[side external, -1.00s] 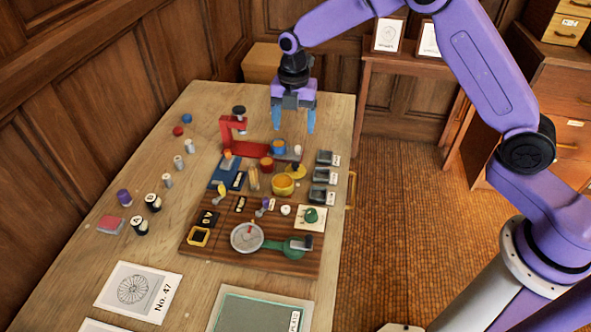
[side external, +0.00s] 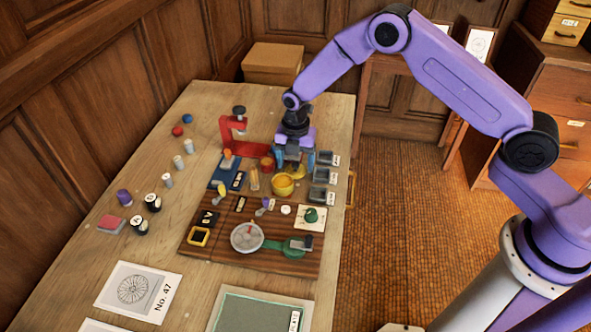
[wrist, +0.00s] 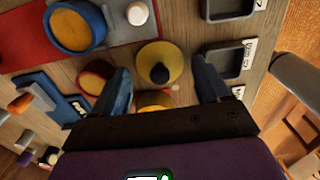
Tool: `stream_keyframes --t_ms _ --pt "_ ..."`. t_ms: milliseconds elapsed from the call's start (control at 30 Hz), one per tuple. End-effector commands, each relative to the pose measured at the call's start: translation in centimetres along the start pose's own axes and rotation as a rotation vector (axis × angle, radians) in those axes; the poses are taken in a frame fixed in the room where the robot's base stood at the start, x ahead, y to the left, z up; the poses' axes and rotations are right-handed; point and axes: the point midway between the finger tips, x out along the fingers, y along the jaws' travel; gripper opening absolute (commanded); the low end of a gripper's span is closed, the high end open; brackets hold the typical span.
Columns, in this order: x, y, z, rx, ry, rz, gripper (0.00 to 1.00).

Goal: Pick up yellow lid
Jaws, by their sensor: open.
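The yellow lid (wrist: 148,58) is a round disc with a black knob on top. In the wrist view it lies between and just beyond my two fingertips. In the side view the lid (side external: 300,173) is partly hidden behind my gripper (side external: 295,165). My gripper is open, with its blue fingers pointing down over the lid; it also shows in the wrist view (wrist: 161,75), one finger on each side of the knob. Nothing is held. I cannot tell how far the fingertips are above the lid.
A yellow cup (side external: 283,186) stands close to the lid. A red-orange cup (side external: 267,164) and a red clamp-like stand (side external: 229,136) are to the left. Several dark trays (side external: 319,175) line the right side. The board (side external: 215,250) is crowded; the table's far left corner is clearer.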

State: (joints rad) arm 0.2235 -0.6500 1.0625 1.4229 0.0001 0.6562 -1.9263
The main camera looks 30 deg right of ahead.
Motion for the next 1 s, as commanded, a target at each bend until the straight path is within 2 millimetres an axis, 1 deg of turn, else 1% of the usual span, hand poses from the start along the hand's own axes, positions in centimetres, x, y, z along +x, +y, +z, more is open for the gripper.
stream_keyframes --t_ms 33,100,333,367,400,467,500,833,1000 --pt "0.5 0.0 0.0 0.000 0.000 0.000 0.75" --pt "0.9 0.0 0.0 0.000 0.000 0.000 0.75" --pt "1.0 0.0 0.0 0.000 0.000 0.000 0.75" --pt "1.0 0.0 0.0 0.000 0.000 0.000 0.72" --pt "1.0 0.0 0.0 0.000 0.000 0.000 0.59" --pt "1.0 0.0 0.0 0.000 0.000 0.000 0.40" --pt "1.0 0.0 0.0 0.000 0.000 0.000 0.33" --pt "0.8 0.0 0.0 0.000 0.000 0.001 0.32" --pt "-0.1 0.1 0.0 0.000 -0.001 0.003 0.32"
